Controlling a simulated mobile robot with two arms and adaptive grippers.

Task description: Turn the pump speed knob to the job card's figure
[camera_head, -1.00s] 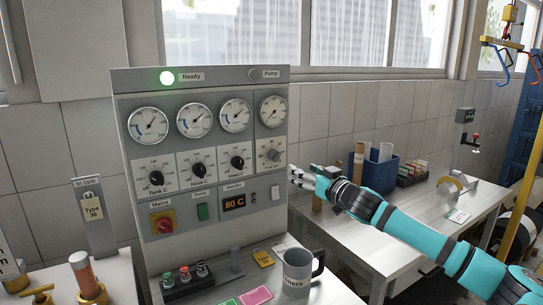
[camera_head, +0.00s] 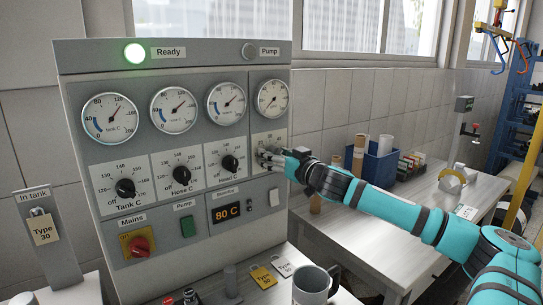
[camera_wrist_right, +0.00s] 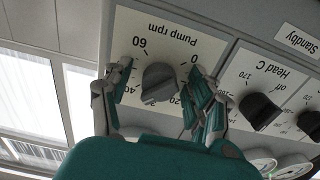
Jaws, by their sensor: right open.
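The pump speed knob (camera_wrist_right: 160,83) is grey, on a white plate marked "Pump rpm" (camera_wrist_right: 165,35), which appears upside down in the right wrist view. The plate shows 0, 20, 40 and 60; I cannot read the knob's pointer surely. My right gripper (camera_wrist_right: 157,88) is open, with one finger on each side of the knob; contact is not clear. My left gripper is out of view.
Black Tank C (camera_head: 125,188), Hose C (camera_head: 181,174) and Head C (camera_head: 230,163) knobs sit left of the gripper. The Head C knob (camera_wrist_right: 258,111) is close beside a finger. A mug (camera_head: 312,288) stands below the panel. The Ready lamp (camera_head: 135,53) glows green.

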